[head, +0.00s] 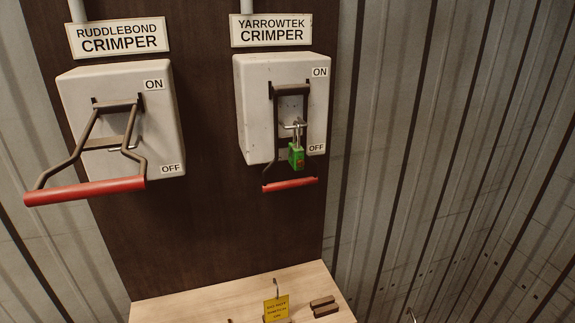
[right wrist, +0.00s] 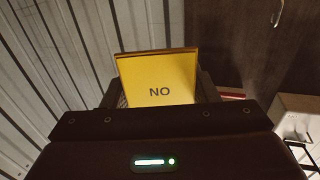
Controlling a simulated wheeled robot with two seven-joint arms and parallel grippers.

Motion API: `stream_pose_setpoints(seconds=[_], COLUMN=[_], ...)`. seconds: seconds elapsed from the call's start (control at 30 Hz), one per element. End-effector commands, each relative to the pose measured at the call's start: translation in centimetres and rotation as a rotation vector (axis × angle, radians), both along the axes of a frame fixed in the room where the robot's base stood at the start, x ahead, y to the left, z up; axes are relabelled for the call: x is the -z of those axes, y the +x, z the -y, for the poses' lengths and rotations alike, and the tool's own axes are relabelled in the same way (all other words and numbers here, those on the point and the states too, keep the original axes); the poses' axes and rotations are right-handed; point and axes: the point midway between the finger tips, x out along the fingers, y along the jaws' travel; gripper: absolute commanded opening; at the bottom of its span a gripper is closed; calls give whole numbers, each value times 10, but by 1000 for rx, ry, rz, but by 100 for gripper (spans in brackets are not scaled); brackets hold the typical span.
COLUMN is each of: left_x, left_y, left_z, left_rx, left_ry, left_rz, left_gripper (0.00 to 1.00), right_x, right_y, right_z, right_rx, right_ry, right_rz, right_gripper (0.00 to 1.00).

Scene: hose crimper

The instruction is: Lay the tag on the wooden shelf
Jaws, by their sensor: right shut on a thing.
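My right gripper (right wrist: 162,108) is shut on a yellow tag (right wrist: 158,78) in the right wrist view. The tag stands up between the fingers, and its face reads "NO"; its lower part is hidden by the gripper. In the head view the pale wooden shelf (head: 190,308) shows at the bottom. A yellow tag with small dark print (head: 276,306) shows upright in front of it or on it. I cannot tell if this is the held tag.
A thin metal hook (head: 276,287) shows above the shelf. The Ruddlebond lever (head: 84,191) sticks out at the left. A green padlock (head: 296,156) hangs on the Yarrowtek switch (head: 257,110).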

Motion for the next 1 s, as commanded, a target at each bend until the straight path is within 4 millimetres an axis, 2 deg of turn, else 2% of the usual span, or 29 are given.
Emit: stream_pose_setpoints(seconds=[0.17,0.5,0.63,0.77,1.0], left_x=[4,3,3,3,3], left_y=[0,0,0,0,0], left_z=[0,0,0,0,0], left_rx=[0,0,0,0,0], left_ry=[0,0,0,0,0], left_rz=[0,0,0,0,0], left_gripper=[36,36,36,36,36], right_x=[2,2,-4,-19,-62], right_y=[-10,-10,-7,-2,16], right_z=[7,8,2,-17,-70], right_rx=[11,12,-20,-118,-402], right_ry=[-9,-8,-7,-11,-14], right_rz=[4,3,6,8,17], right_gripper=[35,35,35,35,35])
